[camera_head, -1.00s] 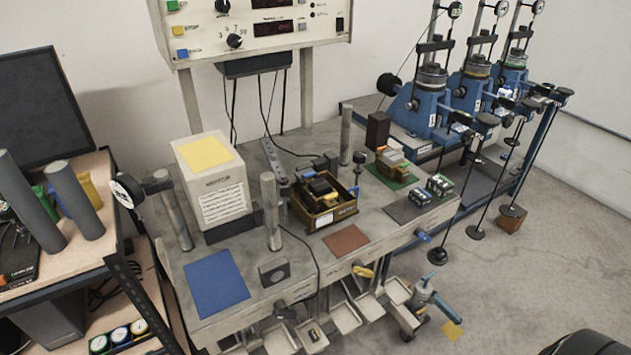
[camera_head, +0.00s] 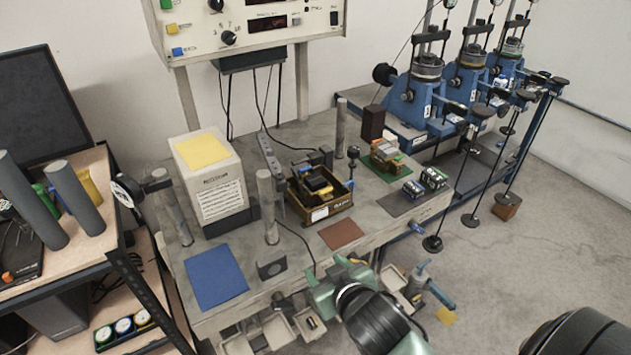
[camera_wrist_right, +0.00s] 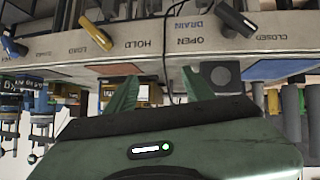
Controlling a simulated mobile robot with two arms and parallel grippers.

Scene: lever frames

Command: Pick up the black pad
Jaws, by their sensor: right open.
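A brown open box (camera_head: 322,213) stands on the grey bench. It holds several dark and yellow blocks (camera_head: 318,183); a black pad may be among them, but I cannot single it out. My left gripper is not in view.
A brown mat (camera_head: 341,235), a blue mat (camera_head: 215,278) and a dark block with a round face (camera_head: 272,267) lie near the bench's front edge. Upright posts (camera_head: 267,208) flank the box. Small trays (camera_head: 308,324) hang below the edge. A white box (camera_head: 212,182) stands left.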

